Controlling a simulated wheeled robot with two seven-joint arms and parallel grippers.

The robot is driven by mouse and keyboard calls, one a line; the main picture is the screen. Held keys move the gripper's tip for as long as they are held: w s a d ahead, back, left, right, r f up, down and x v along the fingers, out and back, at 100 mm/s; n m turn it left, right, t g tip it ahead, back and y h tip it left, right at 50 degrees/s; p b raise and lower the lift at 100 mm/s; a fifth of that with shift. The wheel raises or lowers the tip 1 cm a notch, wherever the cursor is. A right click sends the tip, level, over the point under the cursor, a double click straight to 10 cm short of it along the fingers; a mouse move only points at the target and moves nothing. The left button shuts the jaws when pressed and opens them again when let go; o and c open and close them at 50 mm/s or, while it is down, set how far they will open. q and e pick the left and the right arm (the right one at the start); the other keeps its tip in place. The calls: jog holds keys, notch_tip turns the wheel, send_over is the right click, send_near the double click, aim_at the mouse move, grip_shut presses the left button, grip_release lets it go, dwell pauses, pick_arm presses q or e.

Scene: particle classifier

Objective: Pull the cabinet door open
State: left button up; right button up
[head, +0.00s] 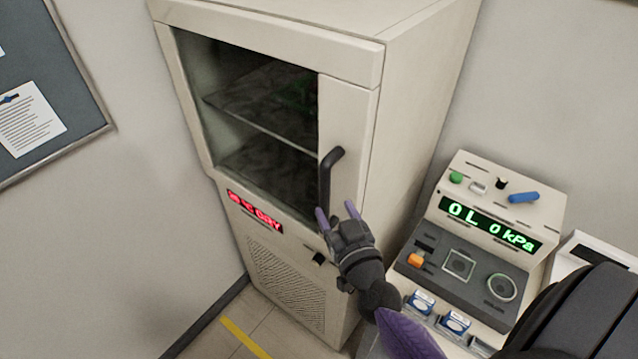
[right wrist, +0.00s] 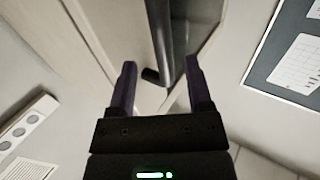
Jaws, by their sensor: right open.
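The tall beige cabinet (head: 425,85) stands against the wall in the head view. Its door (head: 352,120) is shut and has a dark glass window (head: 250,105) with shelves behind it. A black vertical bar handle (head: 328,178) sits on the right side of the door. My right gripper (head: 337,211) is open just below the handle's lower end, fingers pointing up toward it. In the right wrist view the handle (right wrist: 160,35) comes down between and beyond the two purple fingertips (right wrist: 161,75). I cannot tell if they touch it. My left gripper is not in view.
A control panel machine (head: 500,215) with a green display stands right of the cabinet, with small boxes (head: 455,322) on its front. A red display (head: 254,211) is below the door window. A notice board (head: 45,90) hangs on the left wall. The floor at lower left is clear.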

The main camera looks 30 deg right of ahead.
aim_at(327, 197)
jog(key=w, duration=0.3)
jog(key=w+d, duration=0.1)
jog(key=w, duration=0.1)
jog(key=shift+w, duration=0.3)
grip_shut()
dwell(1.0)
